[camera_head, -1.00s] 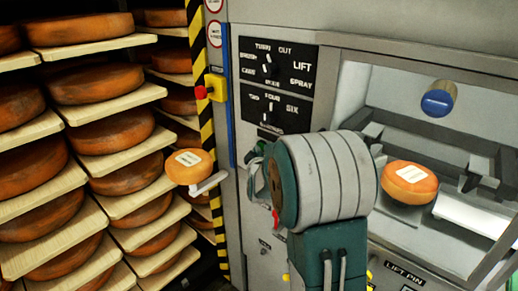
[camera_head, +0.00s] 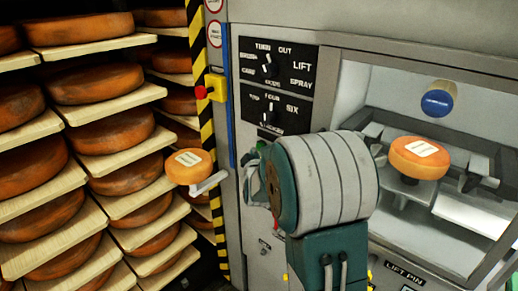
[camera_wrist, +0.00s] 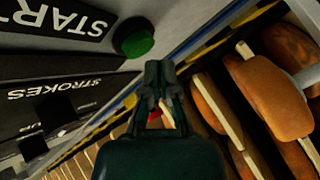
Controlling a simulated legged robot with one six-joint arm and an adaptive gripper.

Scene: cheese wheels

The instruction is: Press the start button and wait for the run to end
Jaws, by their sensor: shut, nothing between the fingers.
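The green start button (camera_wrist: 133,38) shows in the wrist view beside the word START on a black plate (camera_wrist: 55,18). My gripper (camera_wrist: 158,70) is shut and empty, with its tips to the lower right of the button in that picture and a visible gap between them. Contact is not seen. In the head view my arm covers much of the panel around the button. Behind the machine's window, an orange cheese wheel (camera_head: 405,165) with a white label sits raised on a support, below a blue-ended cylinder (camera_head: 438,103).
Selector knobs (camera_head: 268,70) are on the black panel. A red stop button (camera_head: 201,92) sits on a yellow box. A small cheese (camera_head: 181,168) rests on an arm outside the machine. Racks of cheese wheels (camera_head: 98,83) stand at left.

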